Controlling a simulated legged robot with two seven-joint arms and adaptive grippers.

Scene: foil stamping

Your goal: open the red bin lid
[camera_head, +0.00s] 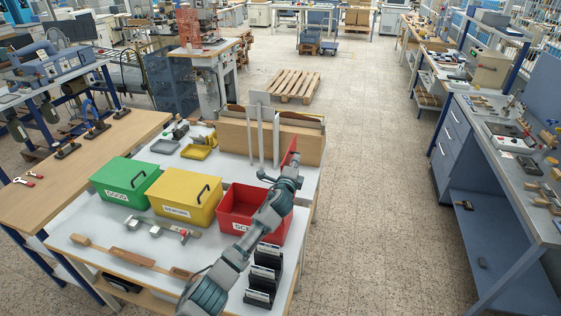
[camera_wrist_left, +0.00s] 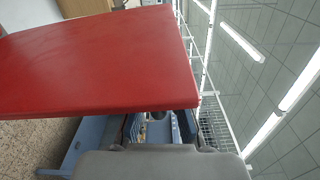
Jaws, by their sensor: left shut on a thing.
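The red bin (camera_head: 226,204) stands on the white bench top, last in a row of three bins. Its top is open and the inside shows. Its red lid (camera_head: 291,151) is raised, seen nearly edge-on at the bin's back right. In the left wrist view the lid (camera_wrist_left: 100,60) is a large tilted red panel. My left gripper (camera_head: 284,172) is at the lid, above the bin's right side, and is shut on it. The lid's handle and the exact contact are hidden. My right gripper is not in view.
A green bin (camera_head: 124,180) and a yellow bin (camera_head: 184,196), both with lids down, stand left of the red one. A black rack (camera_head: 264,272) is in front of it. A wooden holder (camera_head: 236,136) with upright metal plates stands behind. The floor to the right is clear.

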